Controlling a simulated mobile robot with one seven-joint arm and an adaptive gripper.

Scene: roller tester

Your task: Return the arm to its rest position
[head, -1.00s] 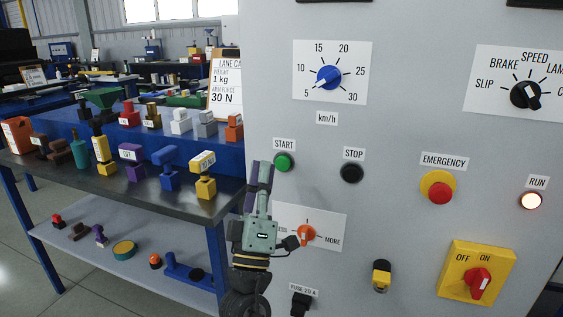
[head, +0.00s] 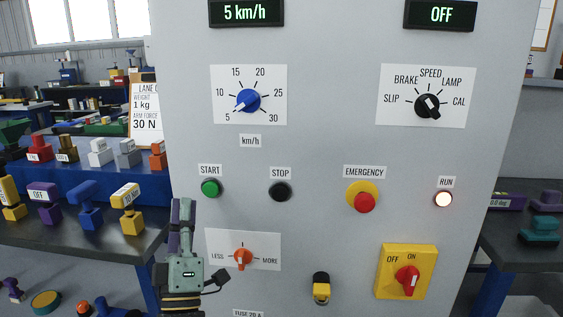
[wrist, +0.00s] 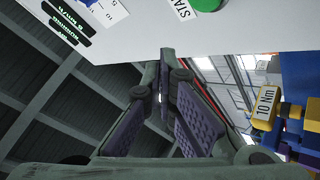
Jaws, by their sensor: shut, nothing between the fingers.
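My gripper (head: 182,222) points upward in front of the left part of the grey control panel (head: 330,150), below the green START button (head: 210,188). In the wrist view, my gripper (wrist: 163,75) has its fingertips together with nothing between them. The gripper and wrist stand just left of the orange LESS/MORE knob (head: 242,258). Whether the gripper touches the panel cannot be told, but it appears in front of it.
The panel carries a blue km/h dial (head: 248,100), a black mode knob (head: 428,105), a black STOP button (head: 280,191), a red EMERGENCY button (head: 364,201) and a red OFF/ON switch (head: 407,279). The RUN lamp (head: 443,199) is lit. A bench (head: 100,248) with colored blocks stands left.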

